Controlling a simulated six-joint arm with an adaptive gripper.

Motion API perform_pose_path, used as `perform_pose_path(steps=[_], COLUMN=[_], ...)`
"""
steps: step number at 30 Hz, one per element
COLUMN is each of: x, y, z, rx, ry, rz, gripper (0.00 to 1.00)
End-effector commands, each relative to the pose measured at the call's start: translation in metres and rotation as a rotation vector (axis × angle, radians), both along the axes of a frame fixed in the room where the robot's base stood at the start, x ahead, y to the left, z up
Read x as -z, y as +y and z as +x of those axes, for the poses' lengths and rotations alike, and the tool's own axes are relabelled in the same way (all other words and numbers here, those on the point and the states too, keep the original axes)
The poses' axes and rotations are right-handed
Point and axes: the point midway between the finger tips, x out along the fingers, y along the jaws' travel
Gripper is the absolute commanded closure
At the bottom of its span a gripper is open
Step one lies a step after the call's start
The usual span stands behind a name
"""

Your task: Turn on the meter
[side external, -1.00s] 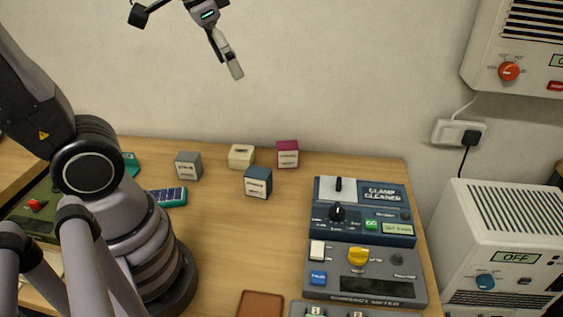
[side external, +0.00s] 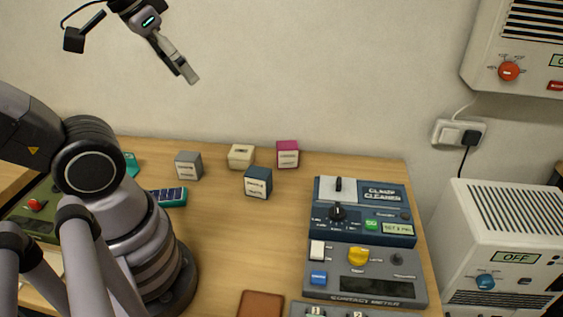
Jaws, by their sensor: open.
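The grey contact meter (side external: 409,275) lies at the front right of the table, with its name on its front edge. It has a white rocker switch (side external: 317,250), a blue button (side external: 318,278), a yellow knob (side external: 358,257) and a small dark knob (side external: 397,259). Its display (side external: 377,287) is dark. My gripper (side external: 188,74) is open and empty, high in front of the wall at the upper left. It is well above the table and far from the meter.
Several small blocks stand mid-table, including a dark blue one (side external: 257,183) and a magenta one (side external: 288,154). A brown pad (side external: 260,304) lies at the front. A white unit reading OFF (side external: 500,235) stands right of the table.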

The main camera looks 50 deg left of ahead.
Motion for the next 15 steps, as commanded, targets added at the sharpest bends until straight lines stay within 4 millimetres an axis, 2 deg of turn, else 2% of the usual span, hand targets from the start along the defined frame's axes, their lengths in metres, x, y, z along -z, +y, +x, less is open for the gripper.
perform_pose_path(steps=[2,9,15], x=[0.002,0.024,0.061], y=[-0.005,-0.033,-0.064], z=[0.012,0.069,0.113], rx=[-0.078,-0.527,-0.976], ry=[0.032,0.183,0.314], rz=[-0.054,-0.293,-0.435], gripper=[0.67,0.98,1.0])
